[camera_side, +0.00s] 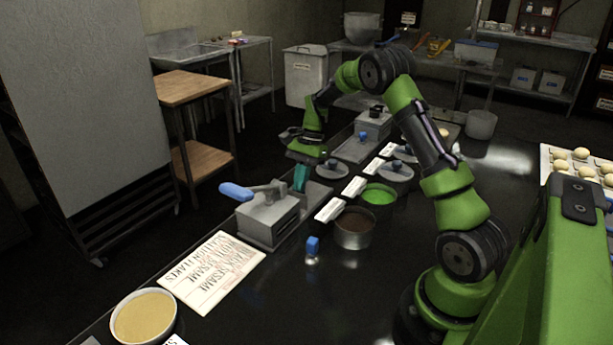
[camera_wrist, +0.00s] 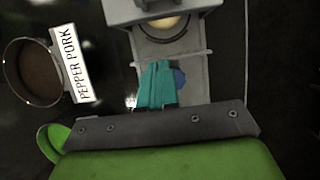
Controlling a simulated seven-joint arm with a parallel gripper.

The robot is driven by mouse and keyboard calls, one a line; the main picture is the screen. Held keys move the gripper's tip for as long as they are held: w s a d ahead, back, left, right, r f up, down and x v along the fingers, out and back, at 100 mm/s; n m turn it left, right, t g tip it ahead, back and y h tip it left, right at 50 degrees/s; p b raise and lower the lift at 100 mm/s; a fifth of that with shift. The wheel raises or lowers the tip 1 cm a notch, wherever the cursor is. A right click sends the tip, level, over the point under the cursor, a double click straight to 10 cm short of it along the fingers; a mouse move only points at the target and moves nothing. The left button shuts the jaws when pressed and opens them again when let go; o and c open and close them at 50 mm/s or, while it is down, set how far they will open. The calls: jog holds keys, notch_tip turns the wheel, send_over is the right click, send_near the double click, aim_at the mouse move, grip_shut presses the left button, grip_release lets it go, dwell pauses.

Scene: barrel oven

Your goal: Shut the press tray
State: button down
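The near press (camera_side: 268,215) is a grey box with a blue-handled lever. Its grey tray (camera_side: 318,192) sticks out on the far side, and it also shows in the wrist view (camera_wrist: 190,96). A pale dough piece in a round recess (camera_wrist: 165,28) lies at the press mouth, partly under the press. A blue knob (camera_wrist: 180,78) on the tray is partly hidden by my fingers. My gripper (camera_side: 300,180) points down over the tray. Its teal fingers (camera_wrist: 156,84) look together, close beside the knob; contact with the knob cannot be told.
A brown filling bowl (camera_side: 354,230) and a green one (camera_side: 379,195) stand right of the press with labels. A second press (camera_side: 373,122) stands farther back.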

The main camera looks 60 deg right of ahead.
jog(key=shift+f, duration=0.1)
jog(key=shift+d, duration=0.6)
jog(key=d, duration=0.3)
jog(key=shift+d, duration=0.1)
jog(key=v, duration=0.9)
jog(key=s+d+m, duration=0.1)
jog(key=d+m, duration=0.1)
jog(key=d, duration=0.3)
jog(key=shift+t, duration=0.4)
jog(key=x, duration=0.9)
jog(key=shift+s+f, duration=0.1)
jog(key=shift+f, duration=0.3)
jog(key=a, duration=0.3)
jog(key=shift+w+a+f, duration=0.1)
jog(key=shift+w+f, duration=0.05)
jog(key=shift+w, duration=0.2)
jog(key=shift+w+a, duration=0.1)
jog(key=shift+a, duration=0.3)
